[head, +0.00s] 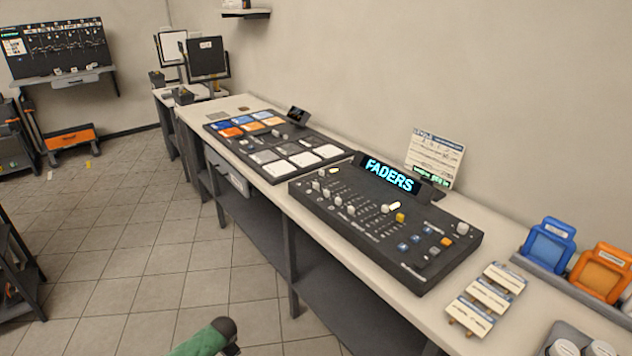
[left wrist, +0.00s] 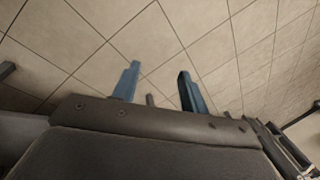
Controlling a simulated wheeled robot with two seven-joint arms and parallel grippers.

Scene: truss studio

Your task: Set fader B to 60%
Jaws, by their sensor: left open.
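The fader console (head: 446,258) is a dark sloped panel on the long bench, with a lit "FADERS" display (head: 389,174) at its back edge. Several pale fader caps (head: 338,201) sit in slots on its left half. A yellow cap (head: 400,217) and blue buttons (head: 416,239) are further right. The labels are too small to read, so I cannot tell which fader is B or its setting. My left gripper (left wrist: 158,72) shows in the left wrist view, open and empty, with blue fingers apart over the tiled floor, away from the console. My right gripper is in neither view.
A second panel (head: 262,141) with coloured pads stands left of the console on the bench (head: 505,316). A printed card (head: 434,160) stands behind it. White labelled blocks (head: 488,296) and blue and orange holders (head: 601,271) are at right. The floor in front is clear.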

